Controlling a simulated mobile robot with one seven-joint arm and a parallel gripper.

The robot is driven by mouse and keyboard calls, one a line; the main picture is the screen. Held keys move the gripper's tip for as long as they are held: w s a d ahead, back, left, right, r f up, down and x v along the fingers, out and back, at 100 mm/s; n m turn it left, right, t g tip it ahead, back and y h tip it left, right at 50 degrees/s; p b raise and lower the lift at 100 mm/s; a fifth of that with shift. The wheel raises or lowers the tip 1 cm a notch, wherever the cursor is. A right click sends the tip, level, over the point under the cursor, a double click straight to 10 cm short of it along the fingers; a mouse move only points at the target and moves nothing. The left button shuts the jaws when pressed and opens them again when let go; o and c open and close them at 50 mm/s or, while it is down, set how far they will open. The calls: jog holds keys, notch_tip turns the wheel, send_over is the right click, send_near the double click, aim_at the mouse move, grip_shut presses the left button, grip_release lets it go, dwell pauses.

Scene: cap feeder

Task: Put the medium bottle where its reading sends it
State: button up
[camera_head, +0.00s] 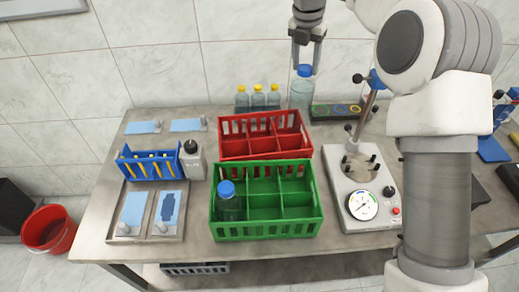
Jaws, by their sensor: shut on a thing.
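My gripper (306,58) is at the top middle, pointing down. It is shut on the blue cap of a clear bottle (301,93), which hangs upright near the back of the table. A similar blue-capped bottle (230,207) stands in the left front part of the green crate (267,230). The red crate (265,148) behind it looks empty. A grey device (357,186) with a round dial (362,205) stands to the right; its reading is too small to tell. A dark strip with coloured rings (335,111) lies at the back.
Several yellow-capped bottles (258,100) stand behind the red crate. A red bucket (48,229) is on the floor. My arm hides part of the right side.

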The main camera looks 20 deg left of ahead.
aim_at(298, 115)
jog(key=shift+w+a, duration=0.1)
jog(key=shift+f, duration=0.2)
notch_tip(298, 115, down, 17)
jog(key=shift+f+b, duration=0.2)
jog(key=shift+b, duration=0.15)
jog(key=shift+f, duration=0.1)
jog(key=o, duration=1.3)
jog(key=shift+f, duration=0.1)
